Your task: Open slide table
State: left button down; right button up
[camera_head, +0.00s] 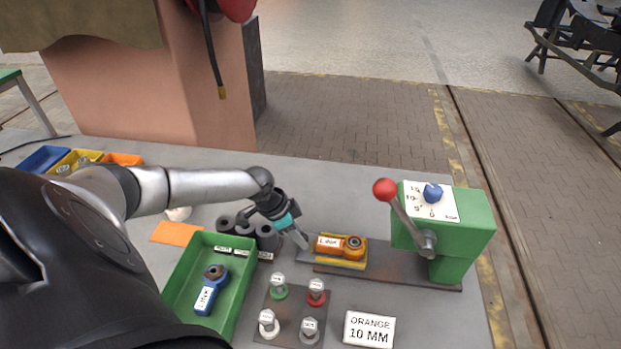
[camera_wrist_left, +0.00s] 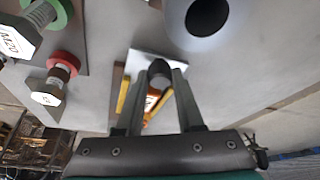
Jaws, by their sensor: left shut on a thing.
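The slide table (camera_head: 322,263) is a light plate with a yellow-edged holder on the dark base of a green press (camera_head: 463,232). An orange tool (camera_head: 330,243) with a white label lies in the holder. My left gripper (camera_head: 303,244) reaches down to the left end of the slide table. In the wrist view its fingers (camera_wrist_left: 160,82) are shut on a dark round knob (camera_wrist_left: 159,72) at the end of the plate. The fingers hide part of the holder there. My right gripper is not in view.
A red-knobbed lever (camera_head: 385,190) stands on the press. A green tray (camera_head: 240,285) with a blue tool, several dark cylinders (camera_head: 267,237), a plate of labelled bolts (camera_head: 290,300) and an "ORANGE 10 MM" sign (camera_head: 369,329) are nearby. Some bare table shows left of the knob.

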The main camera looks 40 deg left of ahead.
pick_arm(q)
jog(key=c, duration=0.5)
grip_release()
jog(key=shift+d, duration=0.1)
jog(key=p+v, duration=0.1)
jog(key=v, duration=1.4)
jog(key=shift+r+p, duration=0.1)
jog(key=shift+p, duration=0.2)
jog(key=shift+d, duration=0.1)
